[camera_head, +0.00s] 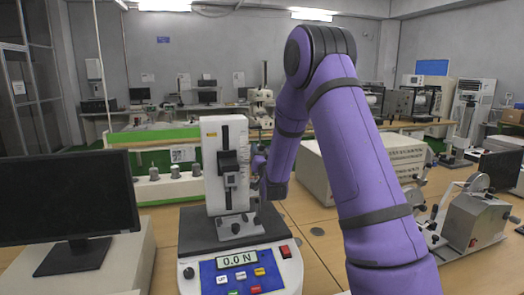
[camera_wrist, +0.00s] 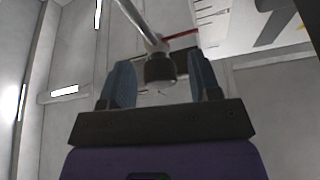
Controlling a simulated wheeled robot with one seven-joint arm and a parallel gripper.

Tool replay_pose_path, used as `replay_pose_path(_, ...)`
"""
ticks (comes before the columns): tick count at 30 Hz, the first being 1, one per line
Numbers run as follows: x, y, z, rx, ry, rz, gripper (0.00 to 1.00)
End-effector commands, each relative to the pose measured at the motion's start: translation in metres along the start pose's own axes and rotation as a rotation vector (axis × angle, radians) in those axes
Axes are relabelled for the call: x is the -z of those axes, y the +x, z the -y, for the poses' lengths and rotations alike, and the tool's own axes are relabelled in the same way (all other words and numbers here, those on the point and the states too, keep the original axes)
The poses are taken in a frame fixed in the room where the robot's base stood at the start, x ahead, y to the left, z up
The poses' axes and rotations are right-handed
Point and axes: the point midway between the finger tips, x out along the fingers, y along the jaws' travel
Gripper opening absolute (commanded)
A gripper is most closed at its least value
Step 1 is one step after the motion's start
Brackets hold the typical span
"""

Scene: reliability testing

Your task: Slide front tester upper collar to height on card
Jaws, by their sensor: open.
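The front tester (camera_head: 212,165) stands upright in the head view, a white column on a dark plate. Its base display reads 0.0 N. My gripper (camera_head: 259,172) is at the column's right side, small and partly hidden by my arm. In the wrist view my gripper (camera_wrist: 161,82) is open, with blue-grey fingers. A dark round collar-like part (camera_wrist: 160,68) on a thin metal rod (camera_wrist: 138,20) shows between the fingers, with gaps on both sides. I cannot tell its depth or whether it is the upper collar.
A monitor (camera_head: 68,200) stands at left. A beige cabinet (camera_head: 330,168) is behind my arm, and another machine (camera_head: 468,218) is at right. In the wrist view, a white surface with scale marks (camera_wrist: 212,14) is at upper right.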

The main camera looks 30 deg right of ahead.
Motion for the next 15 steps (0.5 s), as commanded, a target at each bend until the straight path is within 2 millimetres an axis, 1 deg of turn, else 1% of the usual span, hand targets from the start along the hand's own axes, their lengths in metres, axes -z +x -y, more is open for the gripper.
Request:
replay_pose_path(4,-0.0002,0.0069,-0.0001,0.000,0.000,0.001,0.57)
replay_pose_path(12,-0.0002,0.0078,-0.0001,0.000,0.000,0.001,0.57)
replay_pose_path(14,-0.0001,0.0078,-0.0001,0.000,0.000,0.001,0.43)
replay_pose_path(15,-0.0001,0.0078,-0.0001,0.000,0.000,0.001,0.34)
